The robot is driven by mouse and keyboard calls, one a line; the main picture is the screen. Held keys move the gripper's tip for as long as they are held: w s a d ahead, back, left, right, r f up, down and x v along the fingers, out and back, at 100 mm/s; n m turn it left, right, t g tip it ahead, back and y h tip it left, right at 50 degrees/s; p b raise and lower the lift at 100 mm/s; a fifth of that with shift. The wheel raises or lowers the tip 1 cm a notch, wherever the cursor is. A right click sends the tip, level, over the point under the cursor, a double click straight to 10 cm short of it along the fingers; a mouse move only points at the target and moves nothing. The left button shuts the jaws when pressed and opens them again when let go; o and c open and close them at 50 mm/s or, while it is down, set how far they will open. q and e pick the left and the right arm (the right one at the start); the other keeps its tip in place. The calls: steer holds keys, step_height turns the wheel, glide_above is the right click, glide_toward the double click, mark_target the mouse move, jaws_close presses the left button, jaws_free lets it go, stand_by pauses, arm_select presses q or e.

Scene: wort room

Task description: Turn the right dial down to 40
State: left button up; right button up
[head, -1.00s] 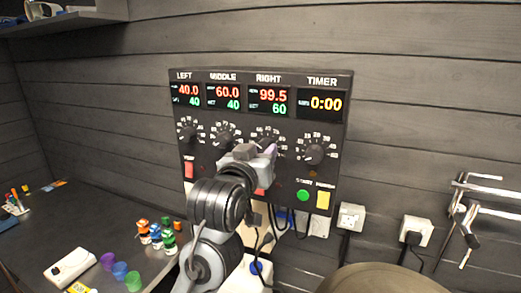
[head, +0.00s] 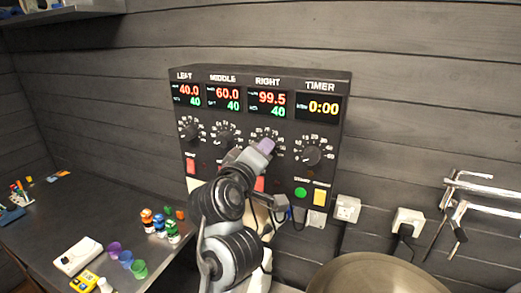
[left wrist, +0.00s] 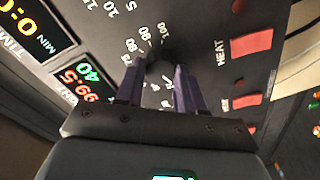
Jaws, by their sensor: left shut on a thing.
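The black control panel (head: 222,152) hangs on the dark plank wall. Its right display (head: 268,103) reads 99.5 in red above 40 in green. The right dial, under that display, is mostly hidden by my left gripper (head: 265,146) in the head view. In the left wrist view the dark right dial (left wrist: 158,70) sits between the two purple fingers of my left gripper (left wrist: 160,85), which is shut on it. My right gripper is in neither view.
The left dial (head: 189,132), middle dial (head: 224,137) and timer dial (head: 312,155) flank it closely. A red heat switch (left wrist: 251,44) lies near the fingers. A green button (head: 301,193) and yellow button (head: 320,197) are lower right. Bottles and cups stand on the table (head: 55,225).

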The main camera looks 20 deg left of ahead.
arm_select(q)
steer(key=shift+n, duration=0.6)
steer(key=o, duration=1)
steer(key=shift+o, duration=0.2)
steer(key=shift+s, duration=0.1)
steer(key=s+p, duration=0.5)
steer(key=s, duration=0.5)
steer(key=shift+s+r, duration=0.3)
steer(key=shift+s, duration=0.05)
